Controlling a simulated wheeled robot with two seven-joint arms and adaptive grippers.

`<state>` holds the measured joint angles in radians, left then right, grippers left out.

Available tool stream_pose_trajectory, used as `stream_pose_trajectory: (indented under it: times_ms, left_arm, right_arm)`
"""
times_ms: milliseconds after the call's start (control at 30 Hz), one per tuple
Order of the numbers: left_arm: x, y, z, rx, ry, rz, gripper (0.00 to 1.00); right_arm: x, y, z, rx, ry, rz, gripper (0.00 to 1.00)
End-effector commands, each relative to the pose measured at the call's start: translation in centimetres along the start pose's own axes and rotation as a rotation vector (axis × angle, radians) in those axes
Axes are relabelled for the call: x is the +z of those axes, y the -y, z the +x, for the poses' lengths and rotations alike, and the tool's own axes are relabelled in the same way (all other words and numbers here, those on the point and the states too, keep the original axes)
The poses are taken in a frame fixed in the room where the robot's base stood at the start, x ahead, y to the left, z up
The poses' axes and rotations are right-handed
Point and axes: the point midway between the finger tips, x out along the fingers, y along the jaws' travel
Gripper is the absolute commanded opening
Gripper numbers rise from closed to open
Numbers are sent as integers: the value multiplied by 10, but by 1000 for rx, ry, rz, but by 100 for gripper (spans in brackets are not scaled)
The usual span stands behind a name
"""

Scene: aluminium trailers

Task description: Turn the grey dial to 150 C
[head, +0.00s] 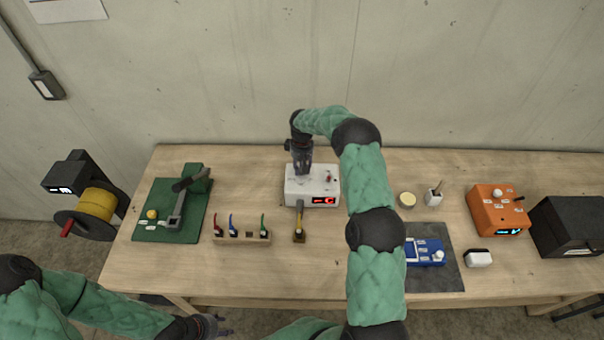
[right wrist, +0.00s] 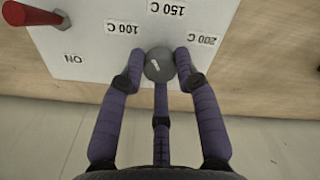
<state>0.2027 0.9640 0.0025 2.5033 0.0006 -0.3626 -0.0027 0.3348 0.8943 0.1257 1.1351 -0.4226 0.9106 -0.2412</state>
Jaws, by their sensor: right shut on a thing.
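The grey dial (right wrist: 158,65) is on the white box, with a small white mark on its face. Labels for 100 C (right wrist: 122,28), 150 C (right wrist: 166,8) and 200 C (right wrist: 194,38) appear upside down around it. I cannot tell exactly which label the mark faces. In the head view the white box (head: 296,191) has a lit red display (head: 323,200), too small to read surely. My right gripper (right wrist: 159,72) is shut on the dial, its fingers around the rim; it also shows over the box (head: 301,166). My left gripper (head: 222,328) is low at the front, away from the box; its opening is unclear.
A red switch (right wrist: 33,14) by an ON label is on the same box. A wooden rack (head: 242,239), green mat (head: 146,212), blue device (head: 431,252) and orange box (head: 495,207) stand around. Bare table lies in front.

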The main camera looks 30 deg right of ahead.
Motion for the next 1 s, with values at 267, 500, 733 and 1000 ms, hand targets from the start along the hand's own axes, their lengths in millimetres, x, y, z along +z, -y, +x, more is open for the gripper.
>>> stream_pose_trajectory:
  times_ms: [267,500,733,1000]
  left_arm:
    - [-1,11,31,0,0,0,40]
    - [-2,16,44,0,0,0,40]
    - [-2,18,50,0,0,0,40]
    - [-2,19,53,0,0,0,40]
  right_arm:
    - [1,1,6,-1,3,251,0]
    - [1,1,4,-2,4,424,0]
    - [1,2,4,-2,5,526,0]
    - [1,2,3,-2,6,572,0]
